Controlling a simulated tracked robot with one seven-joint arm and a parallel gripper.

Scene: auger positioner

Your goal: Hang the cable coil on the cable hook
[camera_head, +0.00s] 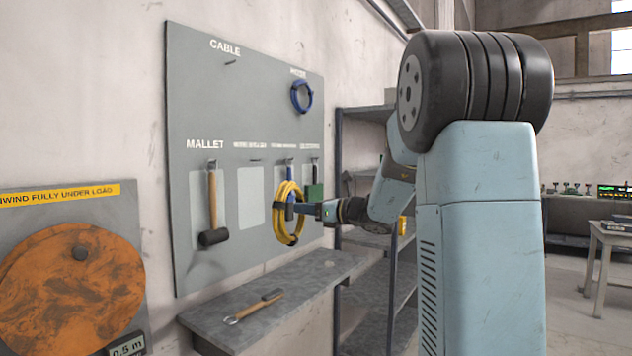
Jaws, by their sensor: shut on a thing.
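The cable coil (280,234) is a yellow ring with dark ties. My gripper (300,209) is shut on it at its right side and holds it upright in front of the lower right part of the grey tool board (200,90). The coil is above the shelf and apart from it. The cable hook (231,63) is a small dark peg below the CABLE label, at the upper left of the board. The hook is bare. The coil is below and to the right of the hook.
A mallet (213,205) hangs at the board's left. A blue coil (301,96) hangs upper right. Tools hang behind the yellow coil. A small tool (254,306) lies on the grey shelf (330,268). An orange disc (70,290) is at left. The board's upper middle is clear.

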